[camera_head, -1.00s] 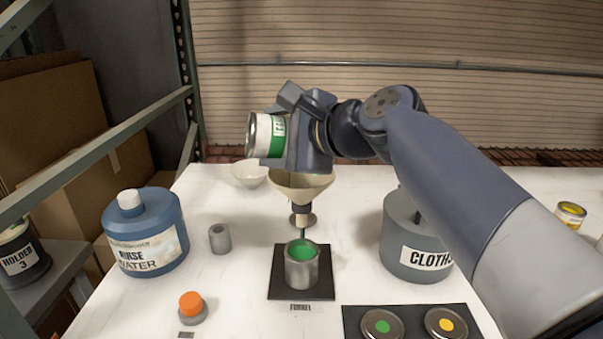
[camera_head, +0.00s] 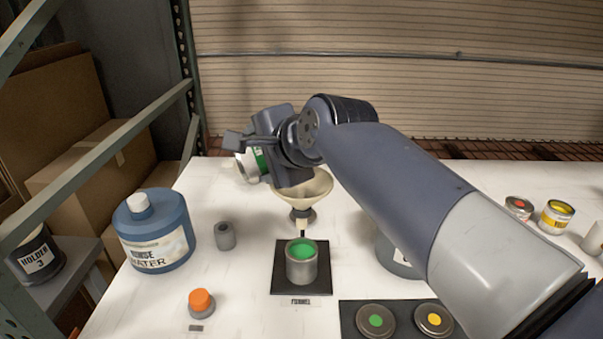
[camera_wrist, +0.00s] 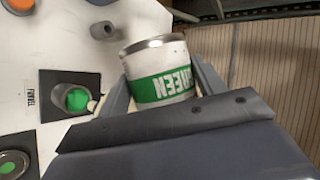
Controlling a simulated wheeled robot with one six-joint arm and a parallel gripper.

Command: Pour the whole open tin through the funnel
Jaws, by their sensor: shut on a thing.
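My gripper (camera_wrist: 160,85) is shut on the tin with the green label (camera_wrist: 163,72), which reads GREEN in the wrist view. In the head view the tin (camera_head: 252,163) is tilted, behind and left of the funnel's top, and partly hidden by my gripper (camera_head: 262,158). The cream funnel (camera_head: 308,193) stands over a grey metal can (camera_head: 302,268) on a black mat. Green colorant (camera_head: 301,249) shows in that can. No stream from the tin is visible. The inside of the tin is hidden.
A blue rinse water jug (camera_head: 152,232) and a small grey cup (camera_head: 224,236) stand left. An orange-capped piece (camera_head: 201,302) is in front. Two lids lie on a dark mat (camera_head: 403,308). My arm partly covers the cloths bin (camera_head: 393,258). Tins (camera_head: 556,216) stand right.

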